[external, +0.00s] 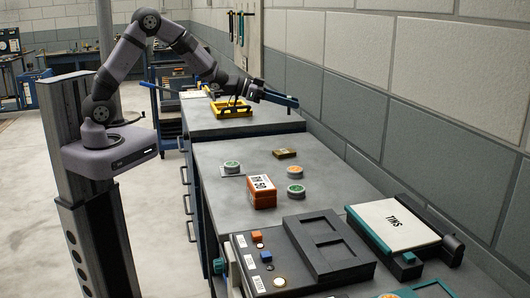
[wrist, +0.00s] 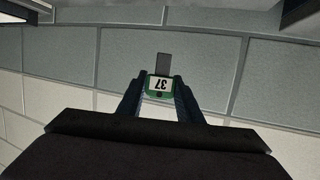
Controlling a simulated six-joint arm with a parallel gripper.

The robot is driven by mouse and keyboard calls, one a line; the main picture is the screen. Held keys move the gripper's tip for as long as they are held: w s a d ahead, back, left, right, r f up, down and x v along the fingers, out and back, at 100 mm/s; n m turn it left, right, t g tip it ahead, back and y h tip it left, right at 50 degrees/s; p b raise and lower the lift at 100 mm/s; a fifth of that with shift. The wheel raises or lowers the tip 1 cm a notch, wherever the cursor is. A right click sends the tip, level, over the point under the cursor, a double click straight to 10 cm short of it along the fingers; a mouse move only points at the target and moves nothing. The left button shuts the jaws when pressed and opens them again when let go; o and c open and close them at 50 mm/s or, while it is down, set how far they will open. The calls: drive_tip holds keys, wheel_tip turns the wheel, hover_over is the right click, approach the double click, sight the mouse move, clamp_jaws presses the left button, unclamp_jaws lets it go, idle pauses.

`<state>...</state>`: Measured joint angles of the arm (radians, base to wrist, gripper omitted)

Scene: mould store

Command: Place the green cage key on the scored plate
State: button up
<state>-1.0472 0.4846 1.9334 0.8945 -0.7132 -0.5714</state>
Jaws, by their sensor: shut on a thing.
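The green cage key (wrist: 158,94) carries a white label with an upside-down 37, and a grey part sticks out beyond it in the wrist view. My gripper (wrist: 159,88) is shut on it, one finger at each side. In the external view my gripper (external: 289,100) is raised above the far bench beside the wall; the key cannot be made out there. I cannot tell for sure which thing is the scored plate. A dark plate with rectangular recesses (external: 350,258) lies on the near bench, well away from my gripper.
A yellow frame (external: 221,112) stands under my arm. An orange box (external: 263,199), several round tins, and a small brown block (external: 285,153) stand on the middle bench. A white-topped case (external: 393,222) is at the right. The wall (external: 400,120) runs close along the benches.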

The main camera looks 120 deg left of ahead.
drive_tip(key=d+f+m+h, duration=0.1)
drive_tip(key=d+f, duration=0.1)
drive_tip(key=d, duration=0.2)
hover_over(284, 151)
drive_tip(key=shift+t, duration=0.3)
drive_tip(key=shift+f+p, duration=0.45)
drive_tip(key=shift+f, duration=4.5)
drive_tip(key=shift+f, duration=0.2)
drive_tip(key=o, duration=1)
drive_tip(key=shift+o, duration=0.2)
drive_tip(key=shift+r, duration=0.1)
